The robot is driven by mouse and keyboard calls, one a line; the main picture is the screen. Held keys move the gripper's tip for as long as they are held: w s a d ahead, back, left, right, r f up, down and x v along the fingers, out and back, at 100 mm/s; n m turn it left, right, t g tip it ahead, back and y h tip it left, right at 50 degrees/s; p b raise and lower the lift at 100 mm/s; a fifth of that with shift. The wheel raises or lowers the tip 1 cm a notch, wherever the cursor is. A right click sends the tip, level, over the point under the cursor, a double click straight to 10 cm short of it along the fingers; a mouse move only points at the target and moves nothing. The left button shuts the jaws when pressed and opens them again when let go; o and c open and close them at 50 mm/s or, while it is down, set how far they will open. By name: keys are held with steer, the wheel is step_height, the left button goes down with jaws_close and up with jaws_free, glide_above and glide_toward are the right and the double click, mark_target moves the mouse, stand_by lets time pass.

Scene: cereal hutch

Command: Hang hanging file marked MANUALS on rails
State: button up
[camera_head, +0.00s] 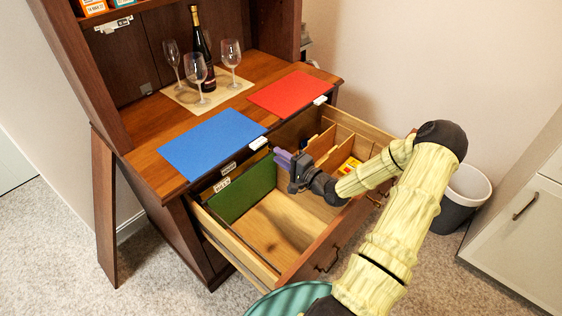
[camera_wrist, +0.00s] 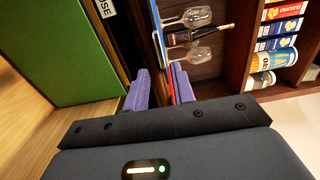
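A blue hanging file (camera_head: 213,144) and a red hanging file (camera_head: 290,92) lie flat on the hutch's counter, each with a white tab at its front edge. I cannot read either tab, so I cannot tell which is MANUALS. A green file (camera_head: 243,192) hangs upright at the left end of the open drawer. It also shows in the wrist view (camera_wrist: 50,55), with a label ending in "USE". My gripper (camera_head: 283,158) is over the drawer, right of the green file, near the counter's front edge. Its purple fingers (camera_wrist: 158,85) are apart, with nothing visibly held.
The open drawer (camera_head: 318,243) has bare floor in its middle and wooden dividers (camera_head: 322,142) at the right. A bottle (camera_head: 203,50) and several glasses stand on a mat behind the files. A bin (camera_head: 463,196) stands right of the drawer.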

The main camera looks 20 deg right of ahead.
mark_target(261, 144)
steer(key=shift+w+a, duration=0.1)
steer(key=shift+b+x, duration=0.65)
steer(key=shift+x, duration=3.7)
jaws_close()
steer(key=shift+r, duration=0.15)
